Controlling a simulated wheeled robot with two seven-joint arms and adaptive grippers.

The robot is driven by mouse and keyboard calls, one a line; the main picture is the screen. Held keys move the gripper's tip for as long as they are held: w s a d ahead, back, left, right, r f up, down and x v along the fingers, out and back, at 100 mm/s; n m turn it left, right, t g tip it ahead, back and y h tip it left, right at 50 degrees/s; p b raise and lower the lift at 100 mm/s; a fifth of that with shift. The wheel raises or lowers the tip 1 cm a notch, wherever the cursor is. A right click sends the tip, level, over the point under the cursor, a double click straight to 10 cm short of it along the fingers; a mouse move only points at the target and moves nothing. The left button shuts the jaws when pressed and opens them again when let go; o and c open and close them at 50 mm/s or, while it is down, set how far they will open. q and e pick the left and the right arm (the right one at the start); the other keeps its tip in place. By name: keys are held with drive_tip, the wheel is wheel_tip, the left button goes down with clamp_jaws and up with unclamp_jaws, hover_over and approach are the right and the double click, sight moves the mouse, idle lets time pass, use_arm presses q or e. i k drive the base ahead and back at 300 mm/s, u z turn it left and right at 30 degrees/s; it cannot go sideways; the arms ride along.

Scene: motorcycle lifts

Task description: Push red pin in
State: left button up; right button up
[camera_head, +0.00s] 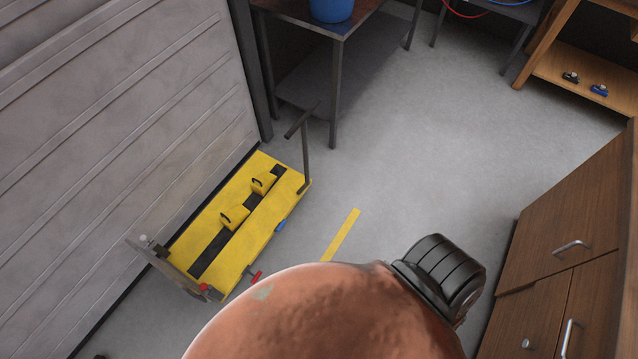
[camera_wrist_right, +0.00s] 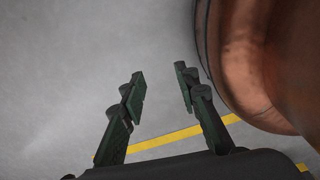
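A yellow motorcycle lift (camera_head: 262,217) lies low on the floor at the left, beside the grey ribbed wall. A red pin (camera_head: 256,277) sticks out from its near right side, close to the front end. A second red part (camera_head: 204,287) shows by the metal plate at that end. My right gripper (camera_wrist_right: 160,90) shows only in the wrist view. Its two dark green fingers are apart with nothing between them, over bare grey floor. The red pin is not in the wrist view. My left gripper is in neither view.
A large copper-coloured rounded body (camera_head: 325,315) covers the bottom middle, close to the red pin in the picture. A metal table (camera_head: 290,12) with a blue bucket (camera_head: 331,8) stands behind. Wooden cabinets (camera_head: 565,225) stand right. The middle floor is clear.

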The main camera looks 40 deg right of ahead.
sight(203, 286)
drive_tip(key=z, duration=0.3)
drive_tip(key=k, duration=0.1)
drive_tip(key=u, duration=0.8)
